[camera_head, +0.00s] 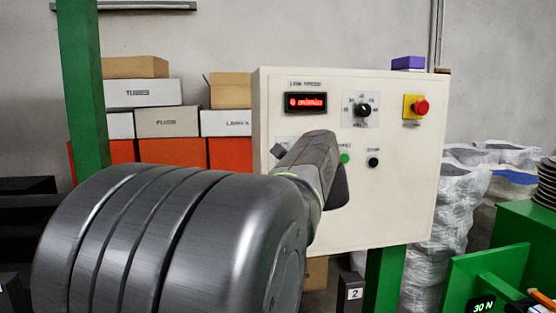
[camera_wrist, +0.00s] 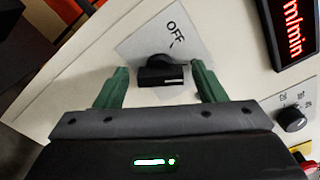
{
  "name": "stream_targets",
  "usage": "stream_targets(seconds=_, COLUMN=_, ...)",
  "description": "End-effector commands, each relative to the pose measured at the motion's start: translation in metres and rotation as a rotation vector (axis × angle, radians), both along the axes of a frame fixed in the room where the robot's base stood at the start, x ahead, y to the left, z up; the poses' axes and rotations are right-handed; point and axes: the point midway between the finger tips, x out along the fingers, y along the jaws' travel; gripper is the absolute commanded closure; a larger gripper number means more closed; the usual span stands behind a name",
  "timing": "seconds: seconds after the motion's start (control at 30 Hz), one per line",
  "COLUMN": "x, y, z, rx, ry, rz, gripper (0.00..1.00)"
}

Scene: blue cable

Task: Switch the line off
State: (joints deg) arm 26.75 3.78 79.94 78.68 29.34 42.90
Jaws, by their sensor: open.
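A black rotary switch (camera_wrist: 160,72) sits on a light plate marked OFF (camera_wrist: 176,31) in the wrist view. Its handle lies across the picture, with a white line toward its right end, and the OFF label is above it. My gripper (camera_wrist: 160,77) is open, with one green finger on each side of the handle and visible gaps between. In the head view the cream control panel (camera_head: 405,215) stands in front of me; my arm and gripper cover its lower left part, hiding most of the switch area.
The panel also carries a red speed display (camera_head: 306,103), a speed knob (camera_head: 363,110), a red emergency button (camera_head: 420,107) on yellow, a green button (camera_head: 345,158) and a black button (camera_head: 373,162). A green post (camera_head: 82,90) stands left. Wrapped sacks (camera_head: 450,210) and green equipment (camera_head: 490,275) are right.

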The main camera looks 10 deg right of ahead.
Motion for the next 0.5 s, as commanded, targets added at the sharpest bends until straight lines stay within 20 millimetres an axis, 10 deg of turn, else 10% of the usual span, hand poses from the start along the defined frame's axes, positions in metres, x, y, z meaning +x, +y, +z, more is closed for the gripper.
stream_targets(seconds=0.3, x=-0.0004, y=-0.0001, z=-0.0001, rx=0.000, ry=0.000, rz=0.000, gripper=0.81)
stream_targets(seconds=0.5, x=-0.0004, y=0.0000, z=-0.0009, rx=-0.007, ry=0.000, rz=0.000, gripper=0.81)
